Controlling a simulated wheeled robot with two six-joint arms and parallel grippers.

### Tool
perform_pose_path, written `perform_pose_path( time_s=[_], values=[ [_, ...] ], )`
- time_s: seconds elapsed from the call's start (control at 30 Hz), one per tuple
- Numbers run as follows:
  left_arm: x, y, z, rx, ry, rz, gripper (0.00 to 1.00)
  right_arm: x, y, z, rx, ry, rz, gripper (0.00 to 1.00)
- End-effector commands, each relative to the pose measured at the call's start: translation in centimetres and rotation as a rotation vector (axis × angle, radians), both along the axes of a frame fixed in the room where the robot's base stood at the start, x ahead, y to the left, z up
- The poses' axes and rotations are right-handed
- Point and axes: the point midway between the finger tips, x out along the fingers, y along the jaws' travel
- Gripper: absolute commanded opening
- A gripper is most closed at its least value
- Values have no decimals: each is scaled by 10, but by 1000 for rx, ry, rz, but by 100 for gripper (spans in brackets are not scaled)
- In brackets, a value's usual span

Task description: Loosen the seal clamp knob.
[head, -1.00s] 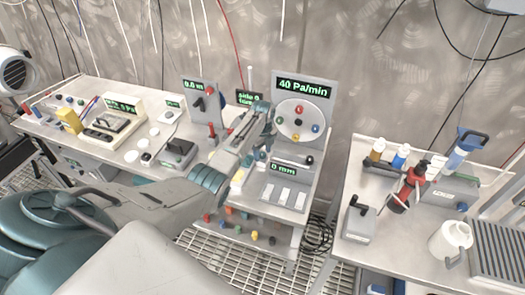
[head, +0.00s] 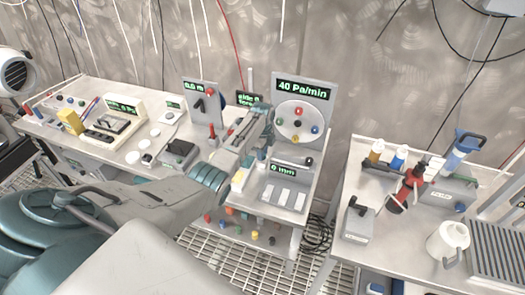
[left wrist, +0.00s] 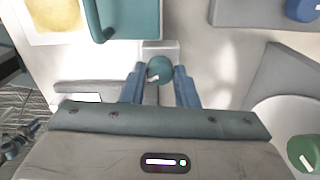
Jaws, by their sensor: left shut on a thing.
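A round teal knob (left wrist: 160,70) with a small white mark sits in front of a pale block in the left wrist view. I take it as the seal clamp knob. My left gripper (left wrist: 160,85) is shut on it, with one blue finger at each side. In the head view my left gripper (head: 266,128) reaches over the middle bench, just left of the round dial panel. There the knob is too small and covered to make out. My right gripper does not show.
The panel reading 40 Pa/min (head: 303,90) carries a white disc (head: 298,121) with coloured knobs, close to my gripper. A teal handle (left wrist: 125,20) and a green knob (left wrist: 303,152) are near it. A separate bench with bottles and a white jug (head: 449,240) stands at right.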

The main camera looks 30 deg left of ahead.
Motion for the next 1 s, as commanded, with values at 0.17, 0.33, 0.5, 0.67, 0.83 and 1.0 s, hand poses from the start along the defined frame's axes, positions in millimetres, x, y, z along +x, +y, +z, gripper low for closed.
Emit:
perform_pose_path(
  time_s=[0.17, 0.33, 0.5, 0.67, 0.83, 1.0],
  values=[
    [0, 0, 2, 1, 1, 167, 4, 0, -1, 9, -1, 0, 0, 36],
    [0, 0, 2, 1, 0, 329, 4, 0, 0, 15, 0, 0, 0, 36],
    [0, 0, 2, 1, 1, 490, 4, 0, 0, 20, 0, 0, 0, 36],
    [0, 1, 2, 1, -1, 642, 4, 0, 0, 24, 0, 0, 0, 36],
    [0, 1, 2, 1, 0, 803, 4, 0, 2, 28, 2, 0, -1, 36],
    [0, 1, 1, 2, 0, 965, 4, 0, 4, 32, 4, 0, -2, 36]
  ],
)
